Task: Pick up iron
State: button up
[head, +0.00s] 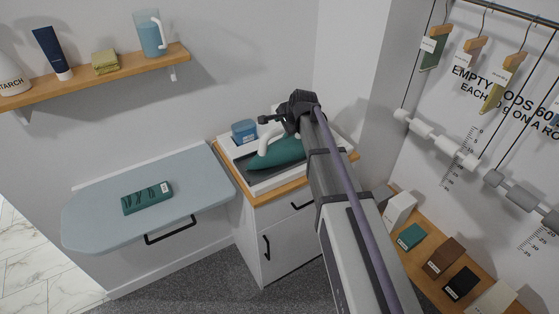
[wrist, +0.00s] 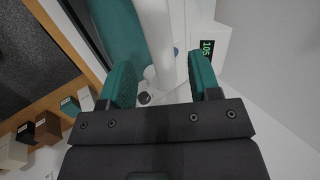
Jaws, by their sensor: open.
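The iron (head: 282,154) has a teal body and a white handle, and rests on top of the white cabinet in the head view. In the wrist view its white handle (wrist: 158,40) runs between my two teal finger pads, with the teal body (wrist: 121,28) to the left. My gripper (head: 279,122) is at the handle's far end in the head view; it also shows in the wrist view (wrist: 162,82). The fingers are apart, with gaps visible beside the handle. The handle's lower end and any contact are partly hidden by my gripper.
A blue container (head: 244,131) stands close behind the iron. A wall shelf (head: 110,76) is above. A wooden shelf with boxes (head: 443,258) is right. A green-digit display (wrist: 207,47) is near the handle.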

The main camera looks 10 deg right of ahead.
aim_at(280, 130)
jog(key=b+x, duration=0.4)
jog(key=x, duration=0.1)
jog(key=shift+a+f, duration=0.15)
jog(key=shift+f, duration=0.1)
jog(key=shift+r, duration=0.3)
jog(key=shift+c, duration=0.4)
grip_shut()
dwell(0.4)
